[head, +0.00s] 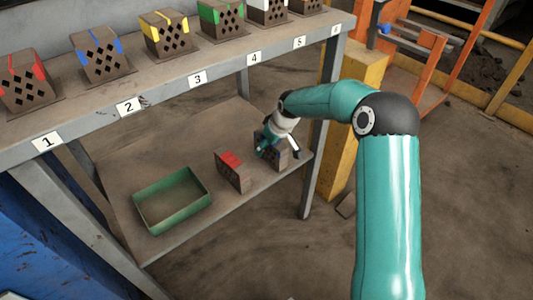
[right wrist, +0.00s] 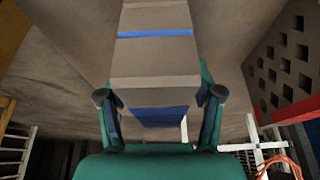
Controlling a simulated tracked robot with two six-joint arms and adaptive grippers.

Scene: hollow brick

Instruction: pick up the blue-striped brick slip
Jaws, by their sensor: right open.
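The blue-striped brick slip (right wrist: 155,62) is a grey-brown block with blue bands across it, seen close up in the right wrist view. In the head view it stands on the lower shelf (head: 276,160), partly hidden by my right gripper. My right gripper (head: 270,150) is open above it. In the right wrist view its two fingers (right wrist: 160,96) lie on either side of the near end of the slip. I cannot tell whether they touch it. My left gripper is not in view.
A red-striped brick (head: 231,170) stands just left of the slip on the lower shelf (head: 205,135). A green tray (head: 172,198) lies further left. The upper shelf (head: 170,92) holds several colour-striped hollow bricks above numbered labels. A table leg (head: 318,150) stands close right.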

